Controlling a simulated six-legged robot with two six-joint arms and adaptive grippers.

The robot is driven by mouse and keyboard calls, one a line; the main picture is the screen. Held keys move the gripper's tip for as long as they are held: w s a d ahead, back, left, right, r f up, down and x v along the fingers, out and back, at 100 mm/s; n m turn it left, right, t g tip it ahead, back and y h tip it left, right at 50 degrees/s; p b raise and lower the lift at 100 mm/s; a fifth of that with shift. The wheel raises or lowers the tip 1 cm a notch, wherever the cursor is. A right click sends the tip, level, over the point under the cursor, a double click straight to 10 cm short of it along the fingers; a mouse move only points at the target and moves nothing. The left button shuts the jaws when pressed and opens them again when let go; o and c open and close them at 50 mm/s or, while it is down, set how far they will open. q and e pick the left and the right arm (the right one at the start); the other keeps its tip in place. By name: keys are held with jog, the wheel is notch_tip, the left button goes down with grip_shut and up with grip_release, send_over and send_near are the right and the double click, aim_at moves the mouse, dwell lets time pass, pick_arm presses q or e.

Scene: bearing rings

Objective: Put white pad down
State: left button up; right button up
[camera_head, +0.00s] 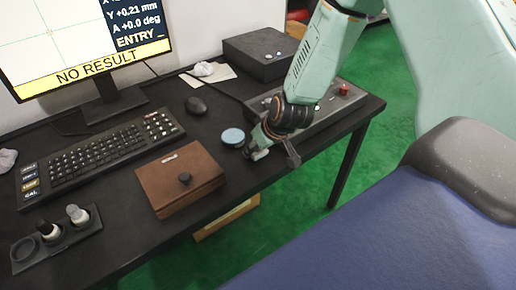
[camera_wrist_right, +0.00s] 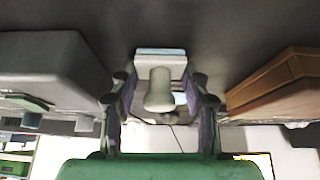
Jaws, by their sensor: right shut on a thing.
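My right gripper (camera_head: 274,156) is low over the front edge of the dark desk (camera_head: 215,113). In the right wrist view its two fingers (camera_wrist_right: 160,103) are closed on the white pad (camera_wrist_right: 148,64), a pale block with a light blue face and a rounded grey-white knob. Only a small white part of it (camera_head: 260,154) shows beside the fingers in the head view. I cannot tell whether the pad touches the desk. My left gripper is not in view.
A light blue round disc (camera_head: 232,137) lies just left of my gripper. A brown wooden box (camera_head: 181,180) stands further left, and a grey control panel (camera_head: 322,111) lies behind to the right. A bottle holder (camera_head: 58,238) is at the left front.

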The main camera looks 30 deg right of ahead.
jog(key=shift+r, duration=0.15)
jog(key=shift+s+d+f, duration=0.1)
jog(key=shift+d+f, duration=0.05)
jog(key=shift+f, duration=0.15)
jog(key=o, duration=1)
jog(key=shift+c, duration=0.2)
jog(key=o, duration=0.4)
